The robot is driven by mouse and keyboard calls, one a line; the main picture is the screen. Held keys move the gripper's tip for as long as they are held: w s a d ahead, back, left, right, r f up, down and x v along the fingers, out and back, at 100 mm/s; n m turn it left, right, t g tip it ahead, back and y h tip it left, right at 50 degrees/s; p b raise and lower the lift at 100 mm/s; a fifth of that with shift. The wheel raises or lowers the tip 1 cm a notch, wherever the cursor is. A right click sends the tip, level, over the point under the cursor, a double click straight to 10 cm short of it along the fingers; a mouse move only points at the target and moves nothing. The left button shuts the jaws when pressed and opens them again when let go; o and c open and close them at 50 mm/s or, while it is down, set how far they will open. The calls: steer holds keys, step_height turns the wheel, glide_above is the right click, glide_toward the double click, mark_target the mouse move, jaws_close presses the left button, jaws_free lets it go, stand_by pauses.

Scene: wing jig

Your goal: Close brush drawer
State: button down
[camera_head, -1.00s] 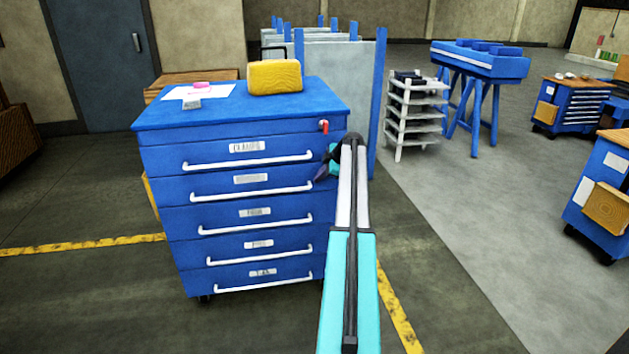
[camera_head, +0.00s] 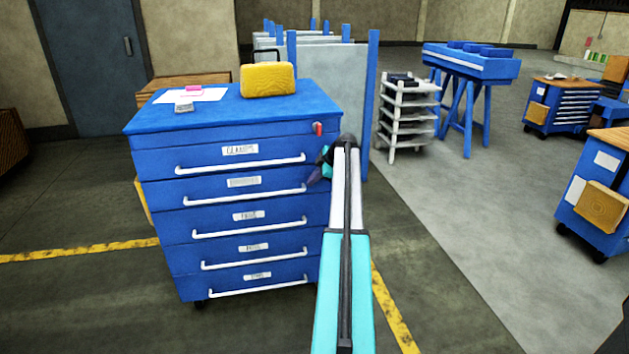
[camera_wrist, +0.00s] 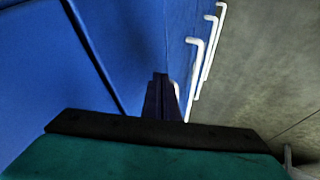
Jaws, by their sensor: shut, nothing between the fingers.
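A blue drawer cabinet (camera_head: 150,190) stands left of centre in the head view, with several stacked drawers. Each has a long white handle and a pale label. The top label (camera_head: 240,150) seems to read "CLAMPS"; the lower ones are too blurred to read, so I cannot tell which is the brush drawer. No drawer visibly stands far out. My gripper (camera_head: 318,174) is shut and empty at the cabinet's right front edge, close to the right end of the second drawer's handle (camera_head: 245,196). In the wrist view its dark fingers (camera_wrist: 160,80) point along the blue cabinet face; contact is unclear.
A yellow case (camera_head: 268,82), a pink item (camera_head: 194,90) and papers lie on the cabinet top. Grey panels with blue posts (camera_head: 340,100) stand behind. A white shelf rack (camera_head: 408,115) and a blue trestle stand (camera_head: 470,70) are to the right. Open floor lies right of my arm.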

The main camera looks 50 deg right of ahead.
steer(key=s+a+f+v, duration=0.1)
steer(key=v, duration=1)
steer(key=shift+s+a+b, duration=0.15)
steer(key=shift+s+b, duration=0.25)
steer(key=shift+s, duration=0.1)
